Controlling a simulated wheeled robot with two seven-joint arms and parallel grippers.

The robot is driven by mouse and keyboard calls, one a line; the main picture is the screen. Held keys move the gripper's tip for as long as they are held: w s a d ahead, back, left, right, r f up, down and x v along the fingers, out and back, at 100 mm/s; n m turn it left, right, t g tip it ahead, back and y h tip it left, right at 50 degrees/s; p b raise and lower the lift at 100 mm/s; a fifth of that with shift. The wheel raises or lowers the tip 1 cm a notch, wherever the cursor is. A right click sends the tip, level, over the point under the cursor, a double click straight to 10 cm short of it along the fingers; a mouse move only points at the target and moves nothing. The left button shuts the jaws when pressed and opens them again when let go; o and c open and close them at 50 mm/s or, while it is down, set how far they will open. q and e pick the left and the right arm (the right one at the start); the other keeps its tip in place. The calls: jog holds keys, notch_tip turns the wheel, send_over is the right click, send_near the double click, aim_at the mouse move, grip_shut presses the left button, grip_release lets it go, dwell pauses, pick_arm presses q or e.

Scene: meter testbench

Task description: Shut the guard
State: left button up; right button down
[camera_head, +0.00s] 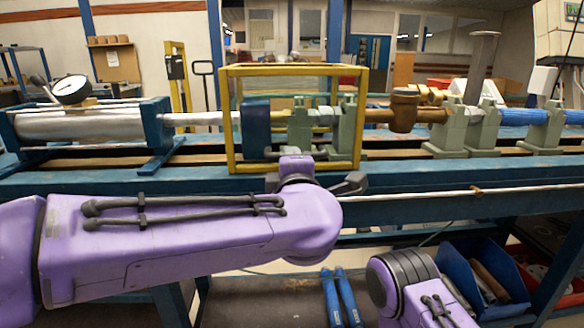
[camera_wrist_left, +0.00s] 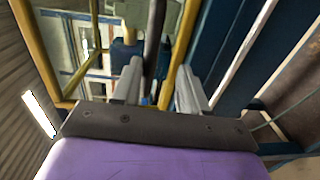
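The guard (camera_head: 292,71) is a yellow frame with see-through sides, standing around the pipe coupling on the blue bench. Whether it is fully shut cannot be told. Its yellow bars also show in the wrist view (camera_wrist_left: 36,52). My left arm reaches across in front of the guard's lower edge, and its fingers are hard to make out in the head view. In the wrist view my left gripper (camera_wrist_left: 158,82) is open, with two grey fingers apart. A dark upright bar and a yellow bar show in line with the gap; contact cannot be told. My right gripper is out of view.
The blue bench (camera_head: 440,177) carries a steel cylinder (camera_head: 80,123) with a dial gauge (camera_head: 71,90) at left. Green clamps (camera_head: 450,130) and a brass meter (camera_head: 404,110) stand right of the guard. A blue bin (camera_head: 483,282) sits below at right.

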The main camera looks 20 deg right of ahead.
pick_arm(q)
jog(key=v, duration=1)
jog(key=shift+s+p, duration=0.25)
jog(key=shift+p, duration=0.05)
jog(key=shift+f, duration=0.1)
